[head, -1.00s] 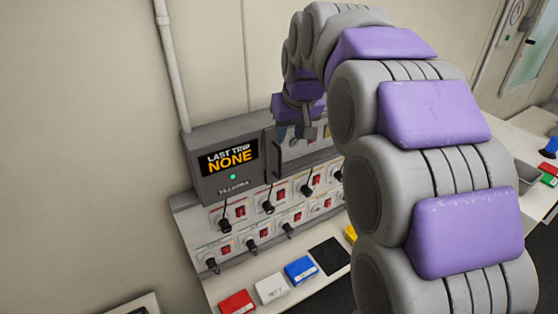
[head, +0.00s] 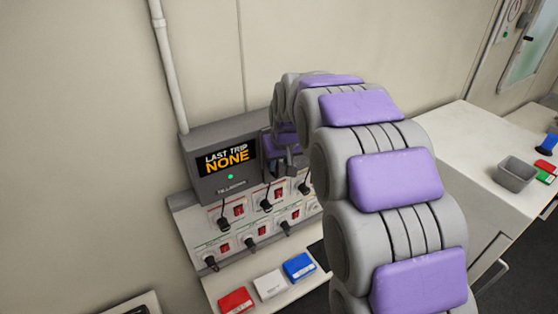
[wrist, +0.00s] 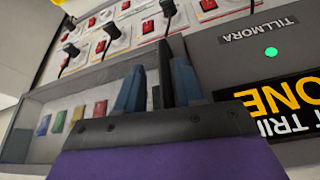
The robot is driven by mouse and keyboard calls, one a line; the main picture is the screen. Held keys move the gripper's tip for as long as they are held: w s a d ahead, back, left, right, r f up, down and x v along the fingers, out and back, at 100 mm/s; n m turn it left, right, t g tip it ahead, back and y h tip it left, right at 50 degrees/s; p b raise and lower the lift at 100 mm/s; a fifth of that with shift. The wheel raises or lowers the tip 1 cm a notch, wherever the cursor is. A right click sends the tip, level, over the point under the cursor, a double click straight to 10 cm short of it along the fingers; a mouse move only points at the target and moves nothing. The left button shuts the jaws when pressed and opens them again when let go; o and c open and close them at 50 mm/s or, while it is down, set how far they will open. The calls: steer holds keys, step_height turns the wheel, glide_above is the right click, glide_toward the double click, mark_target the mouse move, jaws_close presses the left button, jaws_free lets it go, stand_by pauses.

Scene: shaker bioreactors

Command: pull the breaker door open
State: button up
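The breaker door is a grey-framed, see-through panel on the right part of the grey wall box; in the wrist view its frame (wrist: 75,87) shows at left, with coloured buttons behind the pane. In the head view my gripper (head: 287,162) is in front of the door and hides most of it. The dark door handle (head: 267,148) shows just left of the gripper. In the wrist view my gripper's two blue fingertips (wrist: 158,82) are apart, pointing at the box. A dark upright bar, probably the handle, shows between them; I cannot tell whether they touch it.
The display (head: 227,158) reads LAST TRIP NONE above a green light. Below it is a panel of black levers and red switches (head: 239,210). Red, white and blue boxes (head: 298,266) lie on the ledge. A grey bin (head: 516,174) stands on the right table.

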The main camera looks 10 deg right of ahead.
steer(key=shift+a, duration=0.5)
steer(key=c, duration=0.4)
steer(key=shift+d, duration=0.2)
jaws_close()
